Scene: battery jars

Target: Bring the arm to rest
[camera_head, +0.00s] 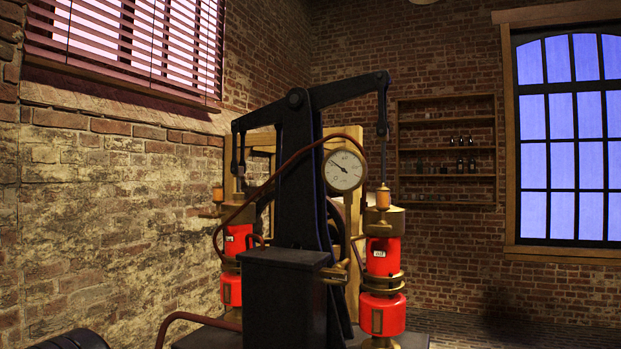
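Neither of my grippers is in the picture. A dark rounded shape (72,341) shows at the bottom left edge; I cannot tell what it is. A black machine (298,190) with a rocking beam (345,88) on top stands in the middle. The beam slopes up toward the right. Red jars (384,256) with brass fittings stand upright at its right side, and more red jars (237,241) stand at its left, partly hidden by the frame. A round white gauge (343,170) faces me on the machine.
Brick walls enclose the room. A wooden shelf (447,182) with small bottles is set at the back wall, left of a tall window (566,130). A blind-covered window (130,45) is at upper left. Dark floor (500,327) at the lower right looks clear.

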